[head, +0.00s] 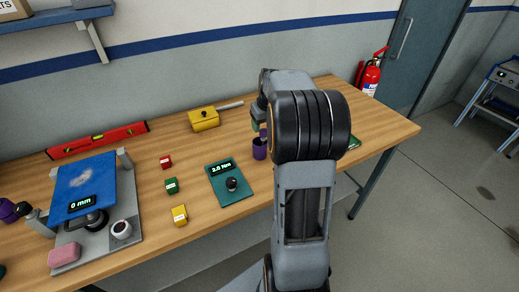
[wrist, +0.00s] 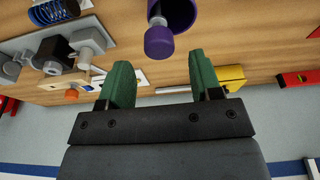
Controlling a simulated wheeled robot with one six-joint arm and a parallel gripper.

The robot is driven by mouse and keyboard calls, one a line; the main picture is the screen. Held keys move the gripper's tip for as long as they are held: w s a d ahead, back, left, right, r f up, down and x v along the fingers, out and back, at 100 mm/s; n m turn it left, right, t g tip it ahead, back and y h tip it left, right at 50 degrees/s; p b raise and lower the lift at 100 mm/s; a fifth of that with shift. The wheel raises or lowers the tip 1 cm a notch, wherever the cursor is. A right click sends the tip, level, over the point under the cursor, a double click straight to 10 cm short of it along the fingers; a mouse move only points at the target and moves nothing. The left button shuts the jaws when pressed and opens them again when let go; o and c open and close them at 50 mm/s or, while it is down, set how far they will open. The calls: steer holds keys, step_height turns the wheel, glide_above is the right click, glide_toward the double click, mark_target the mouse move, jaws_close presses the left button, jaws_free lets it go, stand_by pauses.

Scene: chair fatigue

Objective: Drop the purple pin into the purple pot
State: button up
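The purple pot (head: 260,149) stands on the wooden table, left of my arm in the head view. In the wrist view the pot (wrist: 182,12) is at the top edge. The purple pin (wrist: 158,43), with a purple head and grey shaft, overlaps the pot's left side there. A bit of purple, likely the pin (head: 263,132), shows just above the pot in the head view. My gripper (wrist: 158,62) is open; its green fingers stand apart with clear gaps on both sides of the pin. I cannot tell whether the pin is inside the pot or above it.
A teal force gauge (head: 230,184) lies left of the pot. A yellow box (head: 204,119) with a grey rod is behind. Small red, green and yellow blocks (head: 171,186) and a grey test rig (head: 112,235) stand further left. My arm hides part of the table's right side.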

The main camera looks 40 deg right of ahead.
steer(key=shift+o, duration=0.2)
steer(key=v, duration=1.4)
steer(key=shift+f, duration=0.1)
steer(key=s+a+f, duration=0.4)
steer(key=a, duration=0.3)
steer(key=s+a+f+n, duration=0.1)
steer(key=s+a+f, duration=0.3)
steer(key=a, duration=0.4)
steer(key=s+a+f+t, duration=0.1)
steer(key=s+a+f, duration=0.3)
steer(key=s+a, duration=0.2)
steer(key=shift+a+f+n, duration=0.25)
steer(key=shift+a+n, duration=0.15)
steer(key=shift+a, duration=0.55)
steer(key=shift+s, duration=0.1)
